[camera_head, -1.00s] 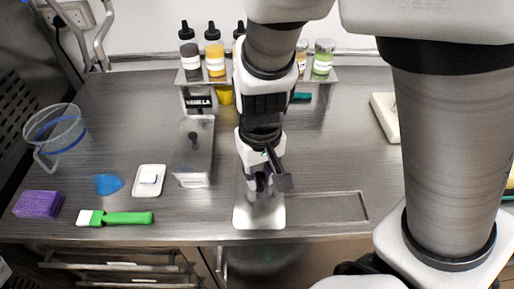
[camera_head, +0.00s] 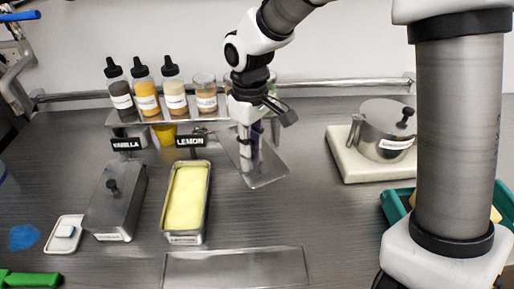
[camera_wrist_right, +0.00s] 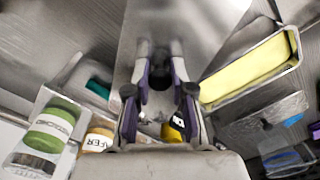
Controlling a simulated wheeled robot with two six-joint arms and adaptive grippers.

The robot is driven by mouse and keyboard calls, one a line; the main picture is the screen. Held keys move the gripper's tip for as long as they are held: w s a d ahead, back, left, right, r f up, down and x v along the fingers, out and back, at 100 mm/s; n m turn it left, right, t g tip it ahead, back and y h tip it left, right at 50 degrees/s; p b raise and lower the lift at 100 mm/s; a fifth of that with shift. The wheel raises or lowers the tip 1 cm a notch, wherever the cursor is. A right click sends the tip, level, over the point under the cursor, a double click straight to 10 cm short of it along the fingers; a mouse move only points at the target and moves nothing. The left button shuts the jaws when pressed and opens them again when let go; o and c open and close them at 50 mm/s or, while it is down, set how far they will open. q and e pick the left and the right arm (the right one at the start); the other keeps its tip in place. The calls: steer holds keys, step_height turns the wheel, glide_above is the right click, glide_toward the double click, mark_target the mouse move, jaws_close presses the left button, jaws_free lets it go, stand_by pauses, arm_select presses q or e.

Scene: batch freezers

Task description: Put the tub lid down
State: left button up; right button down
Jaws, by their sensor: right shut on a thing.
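My right gripper (camera_head: 250,142) is shut on the knob of the grey metal tub lid (camera_head: 262,173). It holds the lid tilted, just right of the open lemon tub (camera_head: 166,222); I cannot tell the exact gap to the counter. My left gripper is not in view.
A lidded vanilla tub (camera_head: 118,195) stands left of the lemon tub. Bottles and jars stand on a rack (camera_head: 222,124) behind. A pot (camera_head: 385,135) sits on a pale base (camera_head: 350,165) at right. A rectangular outlined area (camera_head: 235,268) in front is bare.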

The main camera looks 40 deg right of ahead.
steer(key=f, duration=1.2)
steer(key=shift+d+f+b, duration=0.2)
steer(key=shift+f+b, duration=0.05)
steer(key=shift+b, duration=0.1)
steer(key=c, duration=1)
jaws_free()
steer(key=shift+f, duration=0.1)
step_height(320, 180, up, 12)
steer(key=shift+r, duration=0.15)
